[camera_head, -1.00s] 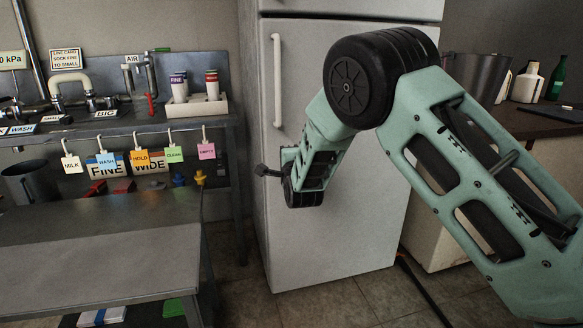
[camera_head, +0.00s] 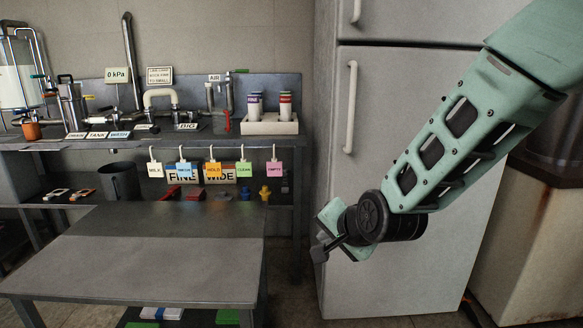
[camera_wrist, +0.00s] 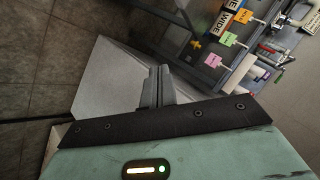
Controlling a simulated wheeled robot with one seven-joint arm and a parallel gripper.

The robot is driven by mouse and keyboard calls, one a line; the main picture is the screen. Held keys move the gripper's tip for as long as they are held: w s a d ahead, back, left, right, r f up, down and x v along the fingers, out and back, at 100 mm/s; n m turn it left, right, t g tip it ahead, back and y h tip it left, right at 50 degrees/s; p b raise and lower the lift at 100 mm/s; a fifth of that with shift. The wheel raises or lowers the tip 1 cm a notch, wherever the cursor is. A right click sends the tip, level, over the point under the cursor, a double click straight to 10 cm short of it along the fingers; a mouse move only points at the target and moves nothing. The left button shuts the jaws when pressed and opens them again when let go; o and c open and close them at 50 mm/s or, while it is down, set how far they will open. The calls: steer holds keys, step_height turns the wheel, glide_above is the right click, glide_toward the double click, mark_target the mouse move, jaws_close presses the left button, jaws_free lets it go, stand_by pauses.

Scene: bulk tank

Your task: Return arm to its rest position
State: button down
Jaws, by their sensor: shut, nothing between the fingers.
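My arm is green with black joints and reaches in from the upper right of the head view, in front of the white fridge (camera_head: 440,90). My gripper (camera_head: 321,252) is at its lower end, pointing down and left, in front of the fridge's left edge and right of the grey table. In the wrist view my gripper (camera_wrist: 158,70) shows its two grey fingers side by side and together, with nothing between them.
A grey low table (camera_head: 130,265) with a bare top stands at the front left. Behind it is a bench (camera_head: 90,142) with pipes, a white rack (camera_head: 270,125) of bottles and hanging coloured tags. A dark container (camera_head: 120,180) sits on the lower shelf. Floor shows between table and fridge.

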steer(key=s+d+n+g+h, duration=0.25)
steer(key=s+n+g, duration=0.4)
steer(key=s, duration=0.85)
steer(key=s+d+n+g+h, duration=0.1)
steer(key=s+d+n+g, duration=0.25)
steer(key=s+n, duration=0.9)
step_height(320, 180, up, 29)
steer(key=s+m+t+p, duration=0.1)
steer(key=m+p, duration=0.3)
steer(key=p, duration=2.4)
steer(key=shift+s+r+p, duration=0.15)
steer(key=shift+s+p, duration=0.2)
steer(key=shift+s, duration=0.55)
